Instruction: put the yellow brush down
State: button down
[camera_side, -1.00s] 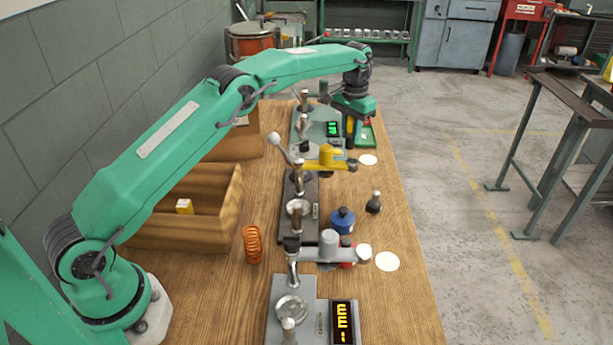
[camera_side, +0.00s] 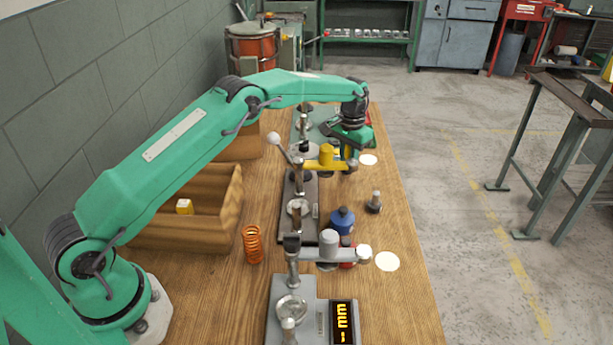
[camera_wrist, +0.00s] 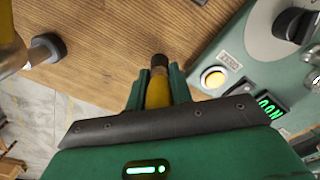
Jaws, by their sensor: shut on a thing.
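The yellow brush (camera_wrist: 156,92) is upright between the fingers of my gripper (camera_wrist: 157,78) in the wrist view, its dark end pointing away from the camera. My gripper is shut on it, and the wooden bench shows beyond. In the side view my gripper (camera_side: 347,150) is low over the far right of the bench, just behind the yellow arm of the middle device. There the brush is mostly hidden and hard to tell apart from that arm. I cannot tell whether it touches the bench.
The yellow-armed device (camera_side: 325,160) stands close in front of my gripper. A white disc (camera_side: 368,160) lies just to its right. A dark bottle (camera_side: 374,203), a blue bottle (camera_side: 342,220) and another white disc (camera_side: 387,261) are nearer. A wooden box (camera_side: 190,220) is at left.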

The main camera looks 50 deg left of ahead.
jog(key=shift+f, duration=0.25)
jog(key=shift+f, duration=0.15)
jog(key=c, duration=1.2)
grip_release()
jog(key=shift+c, duration=0.2)
notch_tip(320, 180, up, 12)
jog(key=shift+f, duration=0.1)
jog(key=shift+r, duration=0.25)
jog(key=shift+r, duration=0.1)
